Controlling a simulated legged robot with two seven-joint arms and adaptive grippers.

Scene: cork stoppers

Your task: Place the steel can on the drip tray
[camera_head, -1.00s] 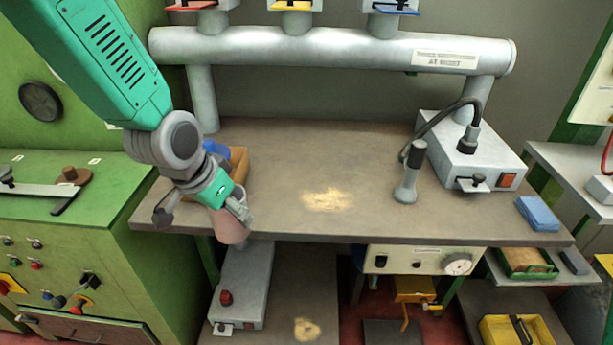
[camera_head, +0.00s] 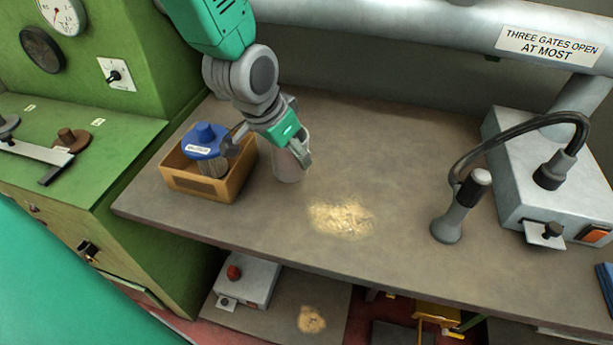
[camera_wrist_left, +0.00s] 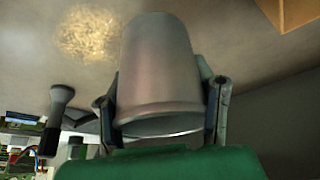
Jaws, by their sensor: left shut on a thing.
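The steel can (camera_head: 288,168) is a plain grey tapered cup, upright over the bench just right of the wooden box. My left gripper (camera_head: 287,148) is shut on it, one finger on each side. In the left wrist view the can (camera_wrist_left: 160,70) fills the middle, between the two fingers. Its lower end is at or just above the bench top; I cannot tell whether it touches. I cannot make out a drip tray in these views. My right gripper is not in view.
The wooden box (camera_head: 183,182) holding a blue-topped brush stands left of the can. Cork dust (camera_head: 341,218) lies on the bench (camera_head: 400,150). A grey handled tool (camera_head: 460,210) and a cabled steel box (camera_head: 540,190) stand on the right. The bench middle is mostly clear.

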